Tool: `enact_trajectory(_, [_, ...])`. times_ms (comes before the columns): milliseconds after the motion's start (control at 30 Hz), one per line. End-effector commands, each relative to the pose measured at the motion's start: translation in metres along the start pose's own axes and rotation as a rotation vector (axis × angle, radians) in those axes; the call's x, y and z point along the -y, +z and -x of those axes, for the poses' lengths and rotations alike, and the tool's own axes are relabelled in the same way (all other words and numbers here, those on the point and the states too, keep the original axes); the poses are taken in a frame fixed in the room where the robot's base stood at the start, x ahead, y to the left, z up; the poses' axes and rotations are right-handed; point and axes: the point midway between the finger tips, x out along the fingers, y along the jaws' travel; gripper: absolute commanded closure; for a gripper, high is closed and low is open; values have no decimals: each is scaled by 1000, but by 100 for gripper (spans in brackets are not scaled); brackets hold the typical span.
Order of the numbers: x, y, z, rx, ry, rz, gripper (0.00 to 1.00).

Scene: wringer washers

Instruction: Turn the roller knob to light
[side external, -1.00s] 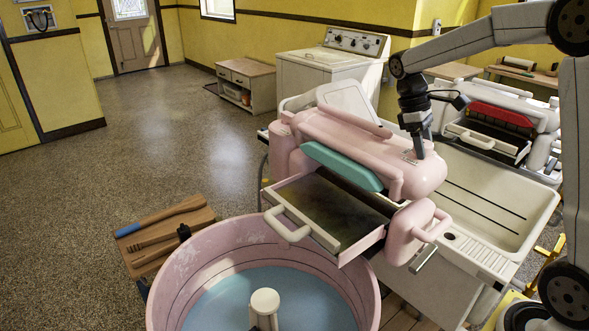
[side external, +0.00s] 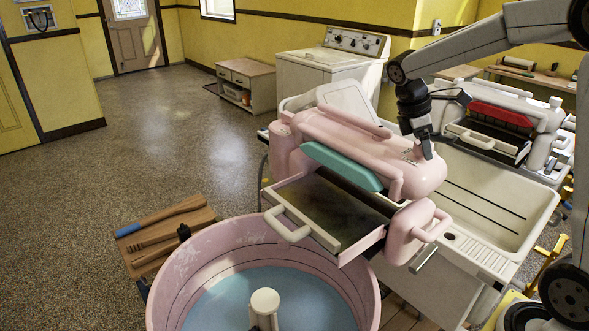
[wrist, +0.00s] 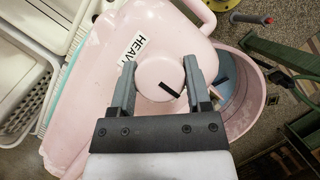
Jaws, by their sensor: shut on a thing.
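The pink wringer head (side external: 350,148) with its teal roller part (side external: 342,165) stands above the pink tub. Its round pink roller knob (wrist: 158,78) has a black pointer line, which slants toward the lower right in the wrist view. In the side view my gripper (side external: 424,148) is at the right end of the wringer head and covers the knob.
The pink tub (side external: 180,262) with bluish water is below. A white sink (side external: 500,205) and another wringer with a red roller (side external: 500,115) are at the right. The floor at left is mostly open.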

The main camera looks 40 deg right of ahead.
Motion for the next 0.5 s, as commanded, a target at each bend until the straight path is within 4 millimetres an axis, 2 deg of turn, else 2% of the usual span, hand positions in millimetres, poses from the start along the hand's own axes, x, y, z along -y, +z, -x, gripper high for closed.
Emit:
enact_trajectory(267, [0, 0, 1, 0, 3, 4, 96])
enact_trajectory(300, [0, 0, 1, 0, 3, 4, 28])
enact_trajectory(400, [0, 0, 1, 1, 3, 3, 2])
enact_trajectory(500, [0, 0, 0, 1, 2, 2, 2])
